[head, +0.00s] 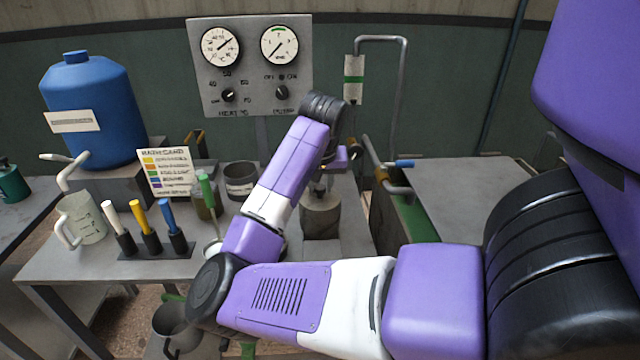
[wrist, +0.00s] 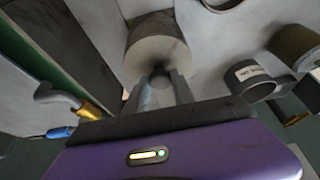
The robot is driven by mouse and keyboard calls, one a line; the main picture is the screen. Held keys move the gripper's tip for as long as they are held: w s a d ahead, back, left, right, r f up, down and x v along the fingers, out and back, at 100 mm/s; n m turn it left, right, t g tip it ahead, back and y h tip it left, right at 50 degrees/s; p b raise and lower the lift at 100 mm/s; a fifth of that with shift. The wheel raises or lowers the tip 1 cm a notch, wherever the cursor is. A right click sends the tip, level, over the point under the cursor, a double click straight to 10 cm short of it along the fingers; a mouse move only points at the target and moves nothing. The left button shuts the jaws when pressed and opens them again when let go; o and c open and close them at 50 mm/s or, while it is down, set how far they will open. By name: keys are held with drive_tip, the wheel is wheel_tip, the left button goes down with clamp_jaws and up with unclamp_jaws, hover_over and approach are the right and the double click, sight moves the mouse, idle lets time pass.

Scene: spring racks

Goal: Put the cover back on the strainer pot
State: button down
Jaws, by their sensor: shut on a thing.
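A grey round cover (wrist: 152,50) shows in the wrist view, with a small dark knob in its middle. My gripper (wrist: 160,84) is shut on that knob, one finger on each side. In the head view, my gripper (head: 322,182) is just above a grey cylindrical pot (head: 320,218), partly hidden behind my forearm. I cannot tell whether the cover rests on the rim or is held slightly above it. The inside of the pot is hidden.
A dark labelled cup (head: 239,180) stands left of the pot and shows in the wrist view (wrist: 250,80). A pipe with a blue-handled valve (head: 402,163) is to the right. A gauge panel (head: 250,65) stands behind. A tool rack (head: 158,246) and measuring jug (head: 82,218) are left.

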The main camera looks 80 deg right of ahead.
drive_tip(key=shift+f+b, duration=0.35)
drive_tip(key=shift+f, duration=0.4)
drive_tip(key=c, duration=1)
unclamp_jaws()
drive_tip(key=v, duration=0.7)
drive_tip(key=shift+a+r, duration=0.2)
drive_tip(key=shift+r, duration=0.15)
